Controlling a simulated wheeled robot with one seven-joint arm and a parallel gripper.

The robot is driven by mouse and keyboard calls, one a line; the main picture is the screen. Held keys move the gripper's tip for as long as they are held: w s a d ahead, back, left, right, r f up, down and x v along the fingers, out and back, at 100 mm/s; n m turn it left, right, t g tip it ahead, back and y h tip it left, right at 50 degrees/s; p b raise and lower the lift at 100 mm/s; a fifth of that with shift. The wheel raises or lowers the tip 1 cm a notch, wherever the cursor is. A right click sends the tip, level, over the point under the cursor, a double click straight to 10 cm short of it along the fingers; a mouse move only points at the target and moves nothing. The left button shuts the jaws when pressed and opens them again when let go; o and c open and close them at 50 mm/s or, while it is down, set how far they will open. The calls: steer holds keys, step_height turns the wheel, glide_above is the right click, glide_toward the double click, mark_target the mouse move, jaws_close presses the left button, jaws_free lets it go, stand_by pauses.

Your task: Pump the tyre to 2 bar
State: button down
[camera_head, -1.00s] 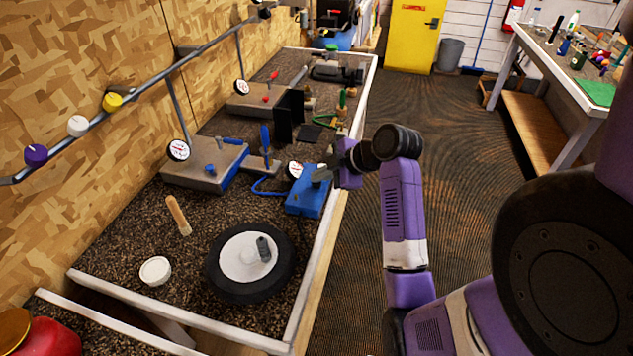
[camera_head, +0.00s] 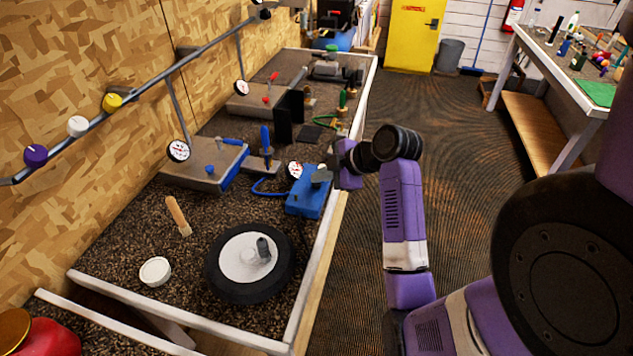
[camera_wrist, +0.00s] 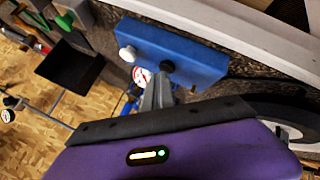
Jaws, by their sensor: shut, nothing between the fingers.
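The tyre (camera_head: 213,270) lies flat on the bench with a white hub and a dark upright stub on it. Part of it shows at the right edge of the wrist view (camera_wrist: 262,108). My gripper (camera_head: 321,178) is shut and empty, over the box; contact is unclear.
A white round lid (camera_head: 155,271) and a wooden-handled tool (camera_head: 178,215) lie left of the tyre. A grey box with a blue front (camera_head: 205,166) and another gauge (camera_head: 178,151) stand behind.

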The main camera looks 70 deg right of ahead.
mark_target(320, 185)
steer(key=shift+r+p, duration=0.85)
steer(key=shift+r, duration=0.05)
steer(key=shift+r, duration=0.1)
step_height(320, 185, up, 5)
steer(key=p, duration=0.4)
stand_by(0.4)
